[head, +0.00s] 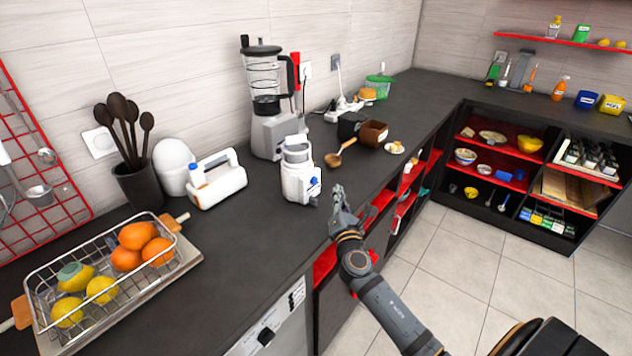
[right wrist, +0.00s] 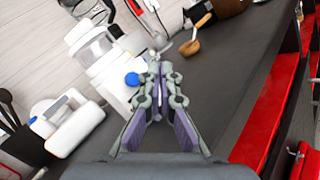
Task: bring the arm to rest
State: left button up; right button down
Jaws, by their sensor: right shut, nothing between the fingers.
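My right gripper (head: 338,190) is above the front edge of the dark counter, just right of the white appliance with a blue knob (head: 300,172). It is shut and empty. In the right wrist view its fingers (right wrist: 158,72) come together at the tips, with the white appliance (right wrist: 105,60) behind them to the left. My right arm comes in from the lower right of the head view. My left gripper does not show.
A wire basket of fruit (head: 105,285) is at the left. Open red shelves (head: 375,215) lie below the counter edge. The tiled floor is clear.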

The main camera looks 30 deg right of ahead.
jog(key=shift+s+d, duration=0.1)
jog(key=shift+s, duration=0.15)
dwell(0.3)
